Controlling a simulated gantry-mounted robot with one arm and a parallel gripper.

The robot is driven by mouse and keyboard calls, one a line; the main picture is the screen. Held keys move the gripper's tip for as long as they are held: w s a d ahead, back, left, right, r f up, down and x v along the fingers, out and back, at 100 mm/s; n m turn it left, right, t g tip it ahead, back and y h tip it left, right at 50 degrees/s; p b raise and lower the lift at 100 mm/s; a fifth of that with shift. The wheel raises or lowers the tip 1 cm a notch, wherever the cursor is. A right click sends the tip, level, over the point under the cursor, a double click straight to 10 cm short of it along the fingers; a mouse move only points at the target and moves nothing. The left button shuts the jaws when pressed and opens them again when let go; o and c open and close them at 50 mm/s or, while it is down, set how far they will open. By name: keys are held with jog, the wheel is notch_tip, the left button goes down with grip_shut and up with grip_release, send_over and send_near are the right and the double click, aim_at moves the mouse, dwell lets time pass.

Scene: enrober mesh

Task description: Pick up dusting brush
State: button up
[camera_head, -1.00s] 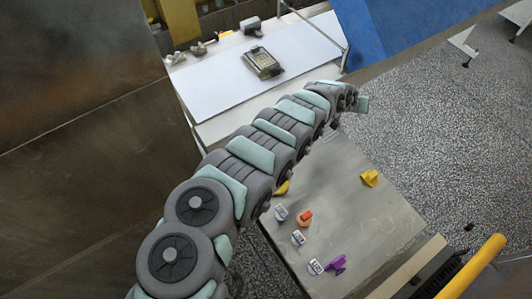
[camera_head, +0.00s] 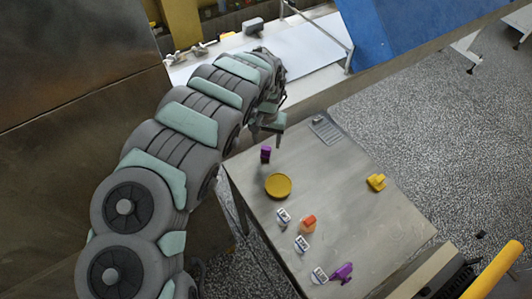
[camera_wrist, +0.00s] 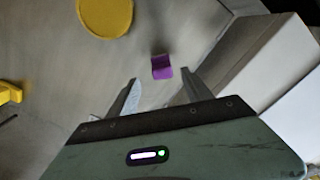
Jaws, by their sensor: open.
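No thing is clearly recognisable as the dusting brush. A small purple object (camera_head: 265,154) stands near the far left edge of the metal table (camera_head: 330,180); its shape is too small to make out. In the wrist view the purple object (camera_wrist: 162,67) shows just beyond and between my fingertips, with no visible contact. My gripper (camera_head: 270,130) is open and empty at the table's far left corner; its two fingers (camera_wrist: 160,84) are spread apart in the wrist view. Another purple object (camera_head: 342,272) lies at the table's front.
A yellow disc (camera_head: 278,186) lies near the purple object. A yellow piece (camera_head: 376,182) sits to the right, and a grey ribbed item (camera_head: 325,127) at the back. An orange-red item (camera_head: 307,224) and white labelled blocks (camera_head: 302,243) are at the front. The table's middle right is clear.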

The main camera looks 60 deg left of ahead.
aim_at(266, 148)
jog(key=shift+s+a+f, duration=0.1)
jog(key=shift+f, duration=1.3)
jog(key=shift+a+f, duration=0.1)
jog(key=shift+f, duration=1.3)
jog(key=shift+c, duration=0.5)
grip_shut()
